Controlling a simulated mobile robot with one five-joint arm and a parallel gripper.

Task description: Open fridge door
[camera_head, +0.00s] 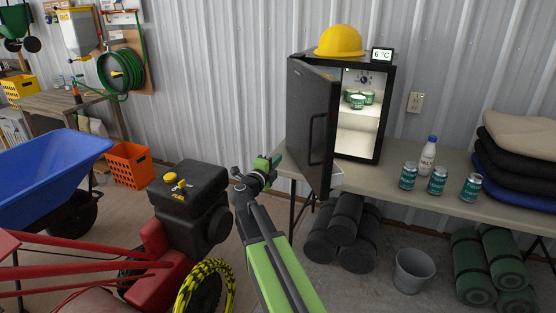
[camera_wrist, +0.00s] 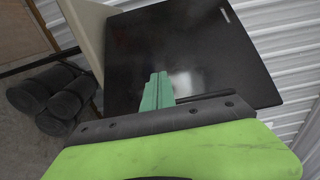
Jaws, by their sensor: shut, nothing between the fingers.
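The black mini fridge (camera_head: 380,115) stands on the table, its lit inside showing. Its door (camera_head: 314,120) stands partly open, swung out toward me, with a dark handle (camera_head: 312,140) on its outer face. My gripper (camera_head: 274,160) is to the left of the door and looks apart from the handle. In the wrist view, my green fingers (camera_wrist: 157,88) are together and empty in front of a dark flat panel (camera_wrist: 190,50) with a small light label.
The table (camera_head: 460,190) holds cans (camera_head: 438,181), a bottle (camera_head: 428,155) and folded blankets (camera_head: 520,150). A yellow hard hat (camera_head: 340,41) tops the fridge. Rolled mats (camera_head: 340,230) and a bucket (camera_head: 413,270) are below. A red machine with a black engine (camera_head: 190,205) stands to the left.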

